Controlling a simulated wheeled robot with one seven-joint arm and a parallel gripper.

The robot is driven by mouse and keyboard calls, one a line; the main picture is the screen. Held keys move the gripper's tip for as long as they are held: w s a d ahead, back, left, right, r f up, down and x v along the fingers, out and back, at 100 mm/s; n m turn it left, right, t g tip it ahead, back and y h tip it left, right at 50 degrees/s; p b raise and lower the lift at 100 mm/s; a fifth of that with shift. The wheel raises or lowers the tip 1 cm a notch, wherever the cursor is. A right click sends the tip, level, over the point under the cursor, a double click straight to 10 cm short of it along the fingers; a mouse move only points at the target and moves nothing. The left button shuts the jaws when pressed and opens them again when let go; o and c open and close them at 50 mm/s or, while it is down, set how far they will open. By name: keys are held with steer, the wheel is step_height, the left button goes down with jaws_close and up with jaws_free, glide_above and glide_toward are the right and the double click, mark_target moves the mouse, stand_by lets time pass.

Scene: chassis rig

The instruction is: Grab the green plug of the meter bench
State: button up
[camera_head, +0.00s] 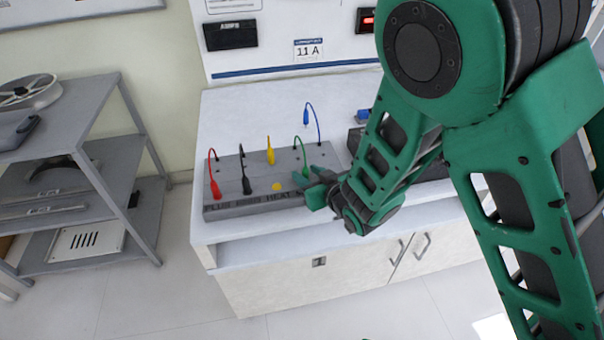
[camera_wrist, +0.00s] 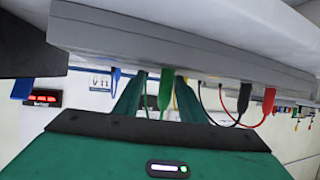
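The green plug (camera_head: 305,170) with its thin green lead stands upright near the right end of the grey bench block (camera_head: 238,209). My gripper (camera_head: 308,187) is low over the block's right end, beside the green plug, coming from the right. In the wrist view, which is turned upside down, the green plug (camera_wrist: 166,90) hangs between my two green fingers (camera_wrist: 153,90), nearer the right one. The fingers are spread, with a gap on at least the left side of the plug. Whether the right finger touches it I cannot tell.
Red (camera_head: 214,187), black (camera_head: 246,185) and yellow (camera_head: 270,155) plugs stand left of the green one. A blue plug (camera_head: 306,115) on a lead is behind it. A dark unit (camera_head: 425,168) lies right, partly behind my arm. Grey shelves (camera_head: 75,175) stand left.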

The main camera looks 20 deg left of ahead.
steer(key=shift+s+a, duration=0.1)
steer(key=shift+a, duration=0.1)
steer(key=shift+c, duration=1.2)
jaws_close()
steer(key=shift+r, duration=0.15)
